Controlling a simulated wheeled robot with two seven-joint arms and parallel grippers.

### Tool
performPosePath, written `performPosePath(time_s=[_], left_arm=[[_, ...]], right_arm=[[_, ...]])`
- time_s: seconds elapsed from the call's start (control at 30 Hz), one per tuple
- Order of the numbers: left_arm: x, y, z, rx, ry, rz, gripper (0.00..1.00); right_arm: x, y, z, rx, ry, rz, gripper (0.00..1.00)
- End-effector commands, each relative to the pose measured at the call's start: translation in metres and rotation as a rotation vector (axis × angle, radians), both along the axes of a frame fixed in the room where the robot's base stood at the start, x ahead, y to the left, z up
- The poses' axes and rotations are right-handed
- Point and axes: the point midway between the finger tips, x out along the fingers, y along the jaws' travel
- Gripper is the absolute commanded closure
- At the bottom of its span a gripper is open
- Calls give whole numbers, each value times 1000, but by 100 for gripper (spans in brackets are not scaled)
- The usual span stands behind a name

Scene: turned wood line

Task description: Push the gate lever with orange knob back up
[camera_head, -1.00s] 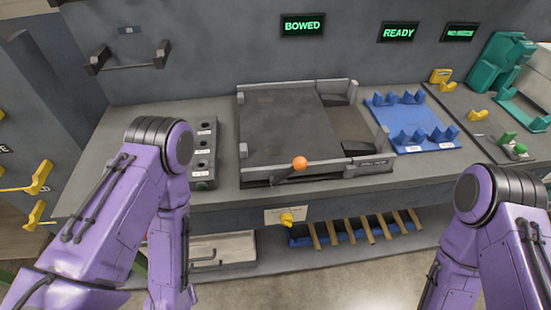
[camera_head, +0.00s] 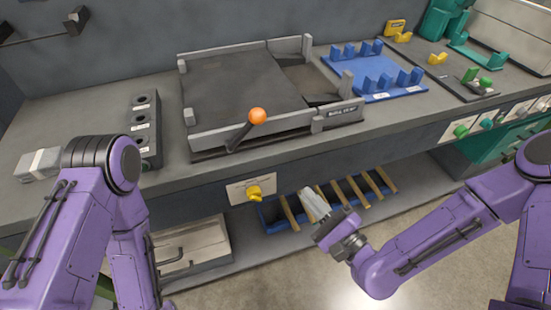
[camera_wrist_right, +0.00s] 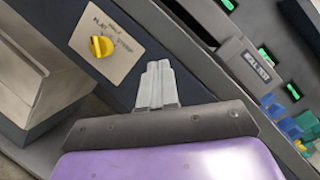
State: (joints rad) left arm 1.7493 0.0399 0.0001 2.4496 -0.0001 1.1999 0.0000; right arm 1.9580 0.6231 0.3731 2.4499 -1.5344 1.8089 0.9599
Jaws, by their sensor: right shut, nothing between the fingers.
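The gate lever is a short dark bar (camera_head: 239,136) with an orange knob (camera_head: 257,116) at its tip. It leans up and to the right at the front wall of the grey tray (camera_head: 225,136) on the bench. My right gripper (camera_head: 309,194) is shut and empty. It is below and right of the lever, in front of the bench and apart from the knob. Its closed pale fingertips show in the right wrist view (camera_wrist_right: 158,72), where I do not see the orange knob. My left gripper is not identifiable; the left arm's elbow shows at left.
A yellow knob (camera_head: 254,193) sticks out of a pale plate on the bench front, left of my right gripper. A blue rack with wooden strips (camera_head: 270,215) lies on the lower shelf. A holed grey block (camera_head: 146,160) and blue stand (camera_head: 400,94) flank the tray.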

Motion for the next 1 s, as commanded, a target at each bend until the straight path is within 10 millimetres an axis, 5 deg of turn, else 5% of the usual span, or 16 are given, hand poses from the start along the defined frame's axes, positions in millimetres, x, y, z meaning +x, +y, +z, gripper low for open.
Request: performPosePath(time_s=[0.03, 0.2, 0.57, 1.0], left_arm=[[0, 0, -17, 0, 0, 0, 34], [0, 0, -22, 0, 0, 0, 34], [0, 0, -18, 0, 0, 0, 34], [0, 0, 14, 0, 0, 0, 34]], right_arm=[[2, -1, 11, 123, -49, 24, 100], [-2, -3, 51, 330, -130, 105, 100], [-1, 0, 57, 336, -131, 113, 100], [57, 48, 98, 332, -133, 115, 100]])
